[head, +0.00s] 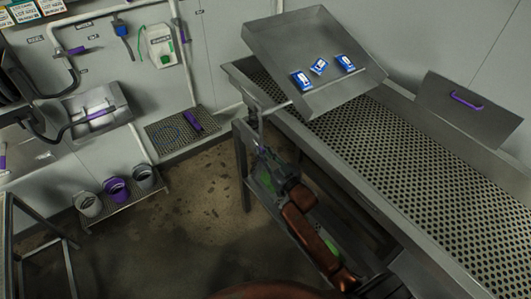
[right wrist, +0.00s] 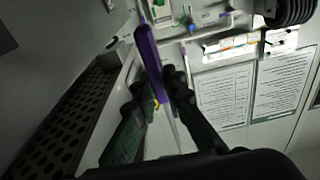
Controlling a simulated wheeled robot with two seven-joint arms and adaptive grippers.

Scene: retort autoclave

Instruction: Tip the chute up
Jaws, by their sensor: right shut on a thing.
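A thin bar runs from the chute's near edge down towards my right gripper (head: 262,153). In the right wrist view, a purple handle (right wrist: 149,62) passes between the dark fingers of this gripper (right wrist: 158,88), which are shut on it. In the head view the handle is mostly hidden at the gripper. My left gripper is not in view.
The perforated conveyor (head: 420,150) runs down to the right. A grey panel with a purple handle (head: 466,100) stands at its far side. Several buckets (head: 117,190) stand on a low rack at left. A sink (head: 95,108) hangs on the wall. The floor (head: 200,210) between is clear.

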